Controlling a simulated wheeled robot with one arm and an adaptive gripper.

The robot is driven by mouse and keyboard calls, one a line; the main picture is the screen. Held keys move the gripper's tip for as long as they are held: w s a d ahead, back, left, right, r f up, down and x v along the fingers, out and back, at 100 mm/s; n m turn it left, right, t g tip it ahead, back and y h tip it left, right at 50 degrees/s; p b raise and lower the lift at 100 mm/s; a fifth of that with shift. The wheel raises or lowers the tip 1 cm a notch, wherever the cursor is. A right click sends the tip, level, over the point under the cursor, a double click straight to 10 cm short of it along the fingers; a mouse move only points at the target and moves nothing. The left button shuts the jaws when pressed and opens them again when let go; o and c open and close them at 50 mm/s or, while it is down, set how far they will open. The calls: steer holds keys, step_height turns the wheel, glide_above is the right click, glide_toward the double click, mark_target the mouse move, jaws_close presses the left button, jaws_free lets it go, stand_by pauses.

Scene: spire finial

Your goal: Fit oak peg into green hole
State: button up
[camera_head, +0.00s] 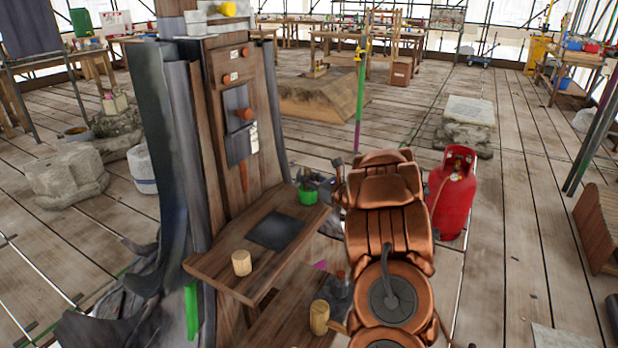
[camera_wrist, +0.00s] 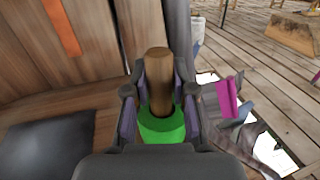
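The oak peg (camera_wrist: 157,75) stands upright between the two fingers of my gripper (camera_wrist: 158,88) in the wrist view, and the fingers appear closed on its sides. The peg's lower end meets the top of a green round socket (camera_wrist: 162,130). I cannot tell from this angle whether the end is inside the hole or just above it.
A dark square plate (camera_head: 275,231) and a pale wooden cylinder (camera_head: 241,263) are on the shelf. A tall wooden board (camera_head: 215,120) with orange-brown pegs rises behind it. A wooden mallet (camera_head: 319,317) lies below. A red gas cylinder (camera_head: 453,195) stands right of my arm.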

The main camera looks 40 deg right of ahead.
steer(key=o, duration=0.3)
steer(key=shift+o, duration=0.2)
steer(key=shift+d, duration=0.1)
steer(key=shift+s, duration=0.1)
